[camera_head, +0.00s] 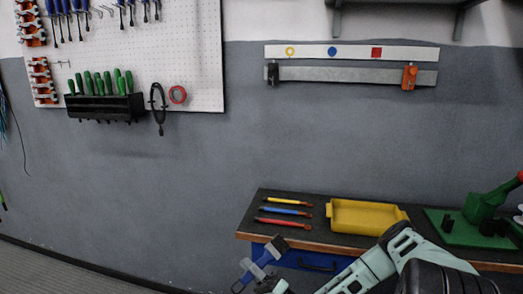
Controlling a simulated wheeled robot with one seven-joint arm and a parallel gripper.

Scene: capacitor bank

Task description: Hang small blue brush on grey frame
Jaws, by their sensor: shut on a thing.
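My gripper (263,268) is at the bottom centre, in front of the workbench. It is shut on what looks like the small blue brush (266,260), with a dark head (277,244) up and to the right and a blue looped end at the lower left. The brush is tilted and away from the wall. The jaws partly cover it. A long grey bar (340,74), the likeliest grey frame, is on the wall at the upper right. It carries a black piece at its left end and an orange piece near its right end.
A white strip (350,53) with yellow, blue and red marks is above the bar. The workbench (320,240) holds yellow, blue and red tools, a yellow tray (366,215) and a green device (480,220). A pegboard (180,50) with tools hangs left. The wall between is bare.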

